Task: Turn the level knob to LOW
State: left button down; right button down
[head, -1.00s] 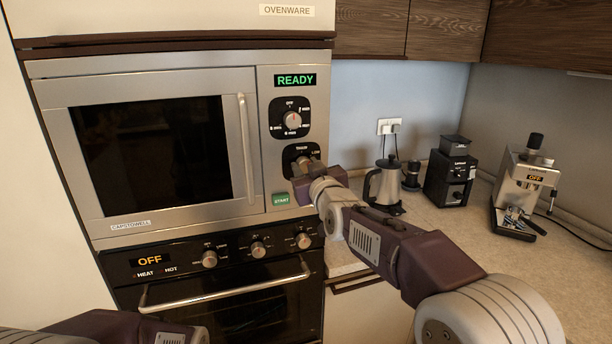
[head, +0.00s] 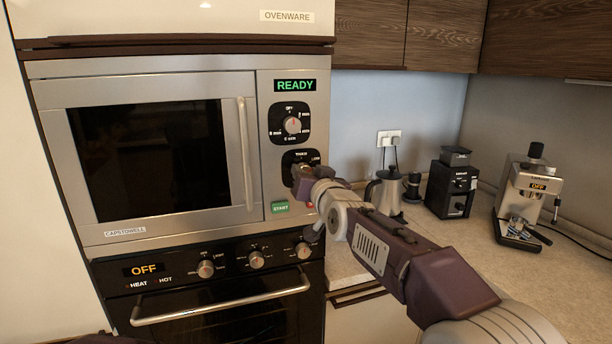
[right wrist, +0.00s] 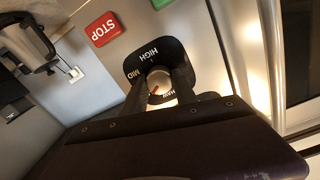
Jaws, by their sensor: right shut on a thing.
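The level knob (right wrist: 160,82) is a round pale metal dial with a red pointer mark. Its black plate (right wrist: 166,62) reads HIGH, MID and a partly covered word ending in HAW. The pointer is turned toward the left finger, past MID; any label there is hidden. My right gripper (right wrist: 162,90) is shut on the knob, with a finger on each side. In the head view the right gripper (head: 298,176) covers most of the knob on the lower black plate (head: 300,156) of the microwave. My left gripper is out of view.
The upper timer dial (head: 292,125) is just above. The green START button (head: 280,207) is below, and the red STOP button (right wrist: 104,29) shows in the wrist view. The door handle (head: 246,152) is to the left.

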jog(key=shift+r, duration=0.1)
jog(key=c, duration=1)
grip_release()
jog(key=shift+o, duration=0.2)
jog(key=b+v, duration=0.1)
jog(key=v, duration=0.8)
jog(key=shift+b, duration=0.4)
